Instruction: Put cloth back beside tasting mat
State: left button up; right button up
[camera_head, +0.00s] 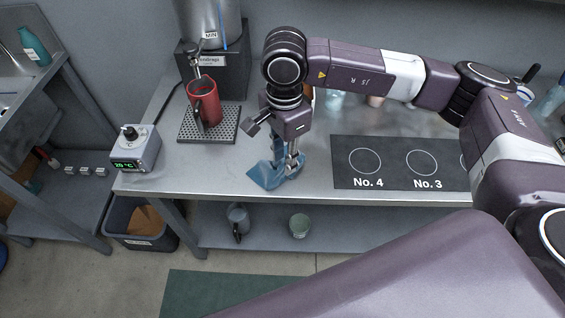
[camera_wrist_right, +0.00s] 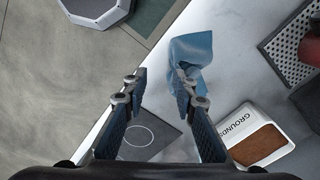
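A crumpled blue cloth (camera_head: 264,176) lies on the steel bench near its front edge, left of the black tasting mat (camera_head: 392,173) with its numbered circles. My right gripper (camera_head: 287,164) points down at the cloth's right part. In the right wrist view my right gripper (camera_wrist_right: 157,88) has its fingers apart, with bare bench between the tips. The cloth (camera_wrist_right: 192,50) there lies at the right finger; whether they touch I cannot tell. Part of the mat (camera_wrist_right: 150,135) shows between the fingers. My right arm covers the mat's right end. My left gripper is out of view.
A red jug (camera_head: 204,103) stands on a drip grate (camera_head: 222,128); a control box (camera_head: 136,150) sits at the bench's left end. A grounds container (camera_wrist_right: 262,142) is near the right finger in the wrist view. The lower shelf holds a jug and a cup (camera_head: 300,226).

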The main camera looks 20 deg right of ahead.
jog(key=shift+w+d+f, duration=0.1)
jog(key=shift+w+f, duration=0.05)
jog(key=shift+w, duration=0.25)
jog(key=shift+c, duration=1.2)
jog(key=w, duration=0.2)
jog(key=w+d+f, duration=0.1)
jog(key=shift+w+f, duration=0.1)
jog(key=shift+w, duration=0.1)
grip_shut()
notch_tip(320, 180, down, 3)
jog(key=shift+a+r, duration=0.1)
jog(key=shift+r, duration=0.05)
notch_tip(320, 180, down, 6)
jog(key=b, duration=0.6)
jog(key=shift+f, duration=0.2)
jog(key=shift+r, duration=0.1)
jog(key=shift+r, duration=0.15)
